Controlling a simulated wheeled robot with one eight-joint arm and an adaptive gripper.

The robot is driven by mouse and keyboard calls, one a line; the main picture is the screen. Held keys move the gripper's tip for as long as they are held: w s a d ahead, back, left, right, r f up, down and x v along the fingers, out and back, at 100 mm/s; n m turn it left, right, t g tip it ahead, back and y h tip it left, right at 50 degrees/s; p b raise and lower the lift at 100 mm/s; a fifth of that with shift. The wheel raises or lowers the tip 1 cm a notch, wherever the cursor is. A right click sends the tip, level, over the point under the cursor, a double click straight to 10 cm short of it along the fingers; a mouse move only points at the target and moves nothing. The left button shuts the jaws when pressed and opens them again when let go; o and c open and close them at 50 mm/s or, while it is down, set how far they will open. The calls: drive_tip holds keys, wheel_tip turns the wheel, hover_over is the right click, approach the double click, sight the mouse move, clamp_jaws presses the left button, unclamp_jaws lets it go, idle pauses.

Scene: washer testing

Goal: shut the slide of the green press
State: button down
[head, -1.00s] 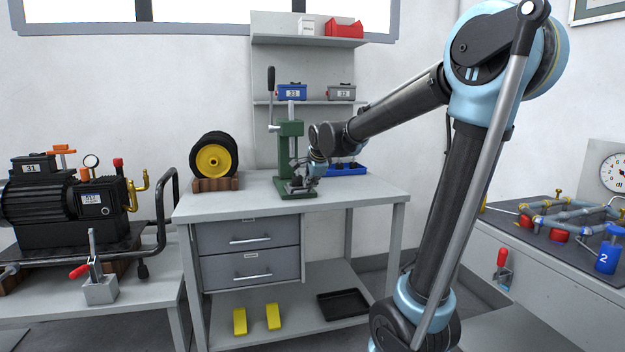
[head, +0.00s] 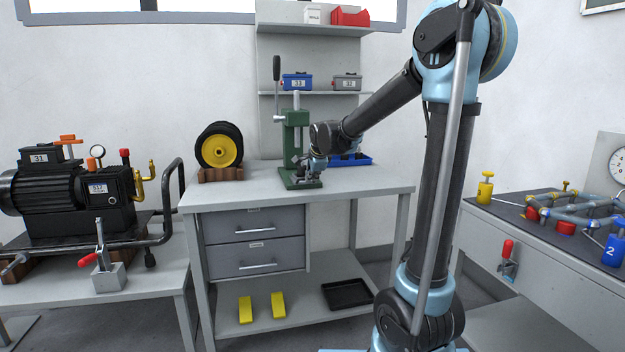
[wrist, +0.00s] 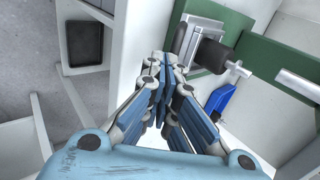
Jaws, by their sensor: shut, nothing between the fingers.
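The green press (head: 287,141) stands on the grey workbench (head: 213,200), with a black-handled lever (head: 276,68) raised at its left. In the wrist view, its green frame (wrist: 285,62) is at upper right. A grey metal block with a plate, perhaps the slide (wrist: 190,45), sits on the green part beside a dark cylinder (wrist: 216,57). My gripper (wrist: 160,62) is shut and empty, its fingertips just left of this block. I cannot tell whether they touch. In the head view, my gripper (head: 303,172) is low at the press front and hides part of its base.
A yellow-hubbed wheel (head: 219,150) stands left of the press, and a blue tray (head: 352,159) lies behind my wrist. Shelves with a blue box (head: 297,82) and a grey box (head: 347,83) are behind. The bench's front left top is clear.

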sight(306, 167)
drive_tip(key=shift+w, duration=0.1)
drive_tip(key=w+a, duration=0.1)
drive_tip(key=w, duration=0.2)
drive_tip(key=w+a, duration=0.1)
drive_tip(key=w, duration=0.3)
drive_tip(key=w+a, duration=0.1)
drive_tip(key=w, duration=0.2)
drive_tip(key=shift+w+a, duration=0.1)
drive_tip(key=shift+w, duration=0.25)
